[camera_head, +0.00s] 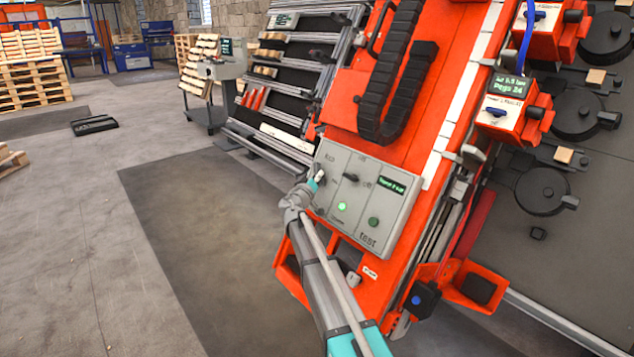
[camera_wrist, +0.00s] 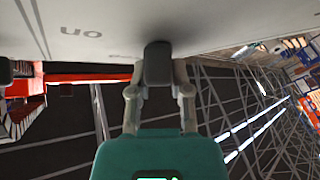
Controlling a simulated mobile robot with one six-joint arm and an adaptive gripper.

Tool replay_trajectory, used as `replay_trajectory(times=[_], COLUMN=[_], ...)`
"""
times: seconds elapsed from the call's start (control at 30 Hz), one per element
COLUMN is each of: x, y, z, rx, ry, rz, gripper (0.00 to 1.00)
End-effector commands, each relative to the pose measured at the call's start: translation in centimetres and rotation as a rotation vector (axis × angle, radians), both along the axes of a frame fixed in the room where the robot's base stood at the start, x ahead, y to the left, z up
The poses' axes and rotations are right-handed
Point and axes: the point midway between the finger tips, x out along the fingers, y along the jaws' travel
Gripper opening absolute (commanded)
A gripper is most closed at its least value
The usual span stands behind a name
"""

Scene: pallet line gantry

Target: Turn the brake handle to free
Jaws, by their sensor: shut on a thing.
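A grey control panel (camera_head: 362,232) is mounted on the orange machine in the head view. My gripper (camera_head: 318,178) is at the panel's left side, reaching up from below. In the wrist view my gripper (camera_wrist: 158,88) has its two fingers shut on a dark handle (camera_wrist: 158,62) that sticks out from the panel face (camera_wrist: 220,20). This appears to be the brake handle; its label is too small to read. In the head view my gripper mostly hides it, so its turn angle is unclear. A second black handle (camera_head: 351,177) sits to the right.
The panel has a lit green button (camera_head: 342,206), a dark green button (camera_head: 373,222) and a small display (camera_head: 392,184) with green text. A black cable chain (camera_head: 392,80) runs above the panel. Open grey floor (camera_head: 150,270) lies to the left.

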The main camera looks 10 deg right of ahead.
Motion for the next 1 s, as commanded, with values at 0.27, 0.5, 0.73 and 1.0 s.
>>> replay_trajectory(times=[0.27, 0.5, 0.73, 1.0], x=[0.68, 0.86, 0.9, 0.81], y=[0.37, 0.53, 0.55, 0.57], z=[-0.34, -0.2, -0.17, -0.21], rx=[0.109, 0.204, 0.271, 0.307], ry=[-0.192, -0.358, -0.473, -0.535], rz=[-0.116, -0.218, -0.288, -0.325], gripper=[0.0, 0.0, 0.0, 0.0])
